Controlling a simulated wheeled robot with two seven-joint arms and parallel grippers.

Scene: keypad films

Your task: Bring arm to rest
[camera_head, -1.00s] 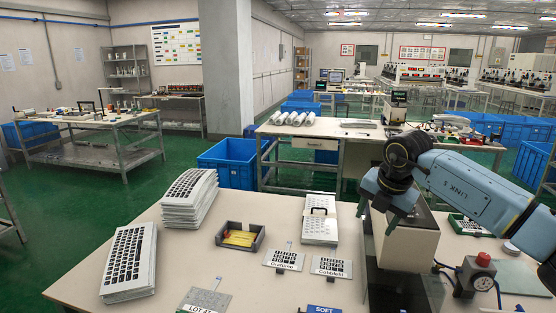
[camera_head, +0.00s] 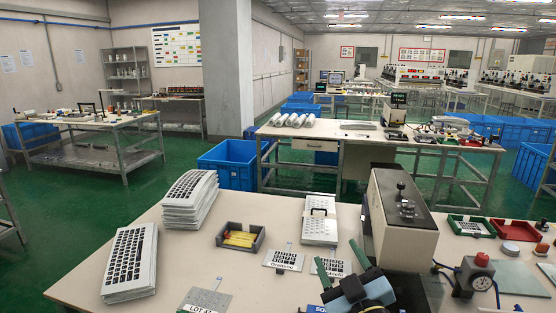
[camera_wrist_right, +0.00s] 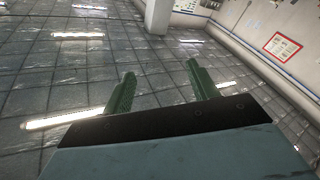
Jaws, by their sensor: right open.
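My right gripper (camera_head: 337,252) is low in the head view, in front of the printed cards at the table's near side. Its two green fingers stand apart with nothing between them, pointing up the picture. The right wrist view shows the same open fingers (camera_wrist_right: 161,70) against the ceiling, so the gripper faces upward. The blue wrist part covers some of a blue label and overlaps one printed card (camera_head: 332,266). The rest of the right arm is mostly out of the picture. My left gripper is not in view.
A white machine (camera_head: 408,235) stands right of the gripper. Stacked keypad sheets (camera_head: 190,200), a dark tray with yellow pieces (camera_head: 240,238) and a white case (camera_head: 320,222) are on the worktable (camera_head: 80,280). A red button box (camera_head: 474,277) is at right.

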